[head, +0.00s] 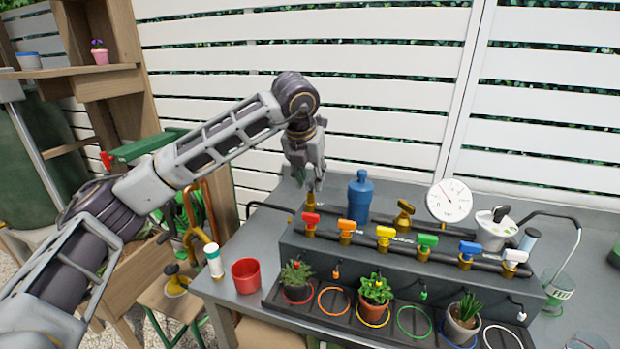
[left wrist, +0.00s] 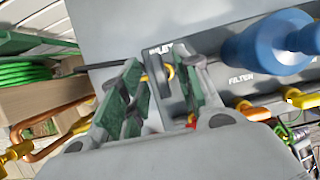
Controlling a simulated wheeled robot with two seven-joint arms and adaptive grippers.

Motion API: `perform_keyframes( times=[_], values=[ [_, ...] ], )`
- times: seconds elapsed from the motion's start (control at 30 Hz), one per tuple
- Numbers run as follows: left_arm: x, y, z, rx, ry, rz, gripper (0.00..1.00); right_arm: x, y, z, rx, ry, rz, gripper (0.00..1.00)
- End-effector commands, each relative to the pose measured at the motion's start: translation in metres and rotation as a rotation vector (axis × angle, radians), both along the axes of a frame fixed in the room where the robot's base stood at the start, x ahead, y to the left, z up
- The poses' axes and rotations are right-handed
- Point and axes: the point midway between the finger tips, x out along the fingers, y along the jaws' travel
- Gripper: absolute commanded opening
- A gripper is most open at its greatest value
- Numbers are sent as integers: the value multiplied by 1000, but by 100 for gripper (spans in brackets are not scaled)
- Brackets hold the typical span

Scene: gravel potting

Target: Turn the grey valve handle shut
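My left gripper (head: 314,182) points down at the left end of the dark pipe on the grey bench, just left of the blue filter housing (head: 358,198). In the left wrist view its two green-padded fingers (left wrist: 158,75) are apart, on either side of a brass fitting (left wrist: 144,76) by the INLET label. A brass part (head: 311,201) shows just below the fingertips in the head view. I cannot make out the grey valve handle clearly; the fingers may hide it. My right gripper is in neither view.
A row of coloured valve handles, from red (head: 311,218) to white (head: 515,257), runs along the front pipe. A round gauge (head: 449,201) stands behind. Potted plants (head: 375,294) and a red cup (head: 246,276) are in front.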

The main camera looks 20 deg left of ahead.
Motion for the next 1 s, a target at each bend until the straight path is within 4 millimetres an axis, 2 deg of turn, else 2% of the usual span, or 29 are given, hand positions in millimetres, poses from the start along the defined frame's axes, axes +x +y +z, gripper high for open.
perform_keyframes(
  times=[0.3,0.57,1.0],
  values=[
    [1,0,-1,0,0,0,33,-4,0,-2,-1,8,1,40],
    [0,0,-1,0,0,0,0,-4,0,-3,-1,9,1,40],
    [1,1,-1,0,0,-26,0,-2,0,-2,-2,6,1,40]
  ],
)
